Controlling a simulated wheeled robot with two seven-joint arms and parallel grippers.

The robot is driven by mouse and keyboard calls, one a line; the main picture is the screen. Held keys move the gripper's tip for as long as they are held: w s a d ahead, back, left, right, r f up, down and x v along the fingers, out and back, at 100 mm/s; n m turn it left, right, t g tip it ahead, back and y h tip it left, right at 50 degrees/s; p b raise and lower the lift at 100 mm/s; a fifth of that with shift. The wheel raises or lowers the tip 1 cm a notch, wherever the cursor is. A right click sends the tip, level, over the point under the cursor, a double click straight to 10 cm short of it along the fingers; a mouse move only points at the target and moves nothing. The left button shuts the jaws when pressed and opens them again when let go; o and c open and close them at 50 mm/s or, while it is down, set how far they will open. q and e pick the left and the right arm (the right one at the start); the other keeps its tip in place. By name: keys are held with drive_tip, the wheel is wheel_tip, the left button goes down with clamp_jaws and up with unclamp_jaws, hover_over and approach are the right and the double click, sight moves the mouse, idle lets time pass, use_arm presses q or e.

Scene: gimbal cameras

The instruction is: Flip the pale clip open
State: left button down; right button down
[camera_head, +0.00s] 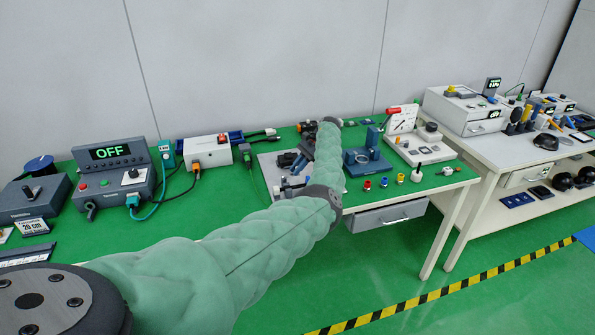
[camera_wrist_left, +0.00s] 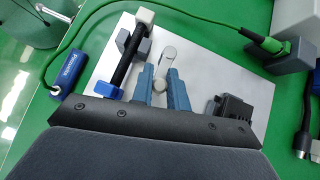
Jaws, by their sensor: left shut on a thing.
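The pale clip (camera_wrist_left: 168,53) is a small light-grey rounded piece over a pale plate (camera_wrist_left: 112,70) in the left wrist view. My left gripper (camera_wrist_left: 162,82) has its two blue fingers on either side of the clip's near part and is shut on it. The fingers hide part of the clip. In the head view my left gripper (camera_head: 291,160) is a small dark shape over the pale plate (camera_head: 266,172), partly behind my green-sleeved arm. The clip cannot be made out there. My right gripper is not in view.
On the plate stand a black bar (camera_wrist_left: 131,55) left of the fingers and a dark block (camera_wrist_left: 233,108) right of them. A green cable connector (camera_wrist_left: 270,44) lies to the right. A box reading OFF (camera_head: 115,175) stands left. Coloured pegs (camera_head: 383,182) are near the front edge.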

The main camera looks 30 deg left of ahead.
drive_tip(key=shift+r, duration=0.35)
use_arm(q)
drive_tip(key=c, duration=1.4)
unclamp_jaws()
drive_tip(key=shift+o, duration=0.2)
